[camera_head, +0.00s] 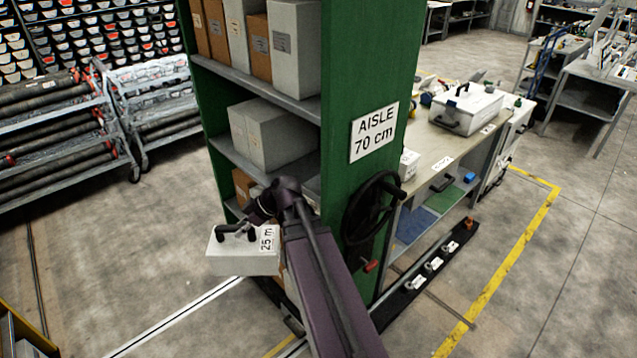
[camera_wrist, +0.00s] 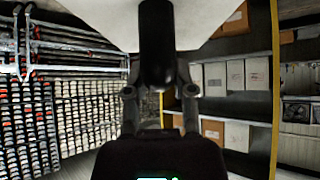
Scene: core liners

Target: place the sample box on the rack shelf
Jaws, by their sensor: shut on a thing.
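The sample box (camera_head: 243,253) is a white box with a dark handle on top and a label reading "25 m". My gripper (camera_head: 236,231) is shut on its handle and holds it in front of the rack, to the left of the green end panel. In the wrist view my gripper (camera_wrist: 157,85) grips a dark handle bar below the pale box surface (camera_wrist: 105,20). The rack shelf (camera_head: 262,92) holds boxes on several levels. In the wrist view the rack (camera_wrist: 262,105) is at the right. My arm hides part of the lower shelves.
The green end panel (camera_head: 372,75) bears a sign "AISLE 70 cm" (camera_head: 374,132) and a black handwheel (camera_head: 371,205). A bench (camera_head: 455,140) with a white case stands at the right. Pipe carts (camera_head: 50,130) stand at the left. Open floor lies at front left.

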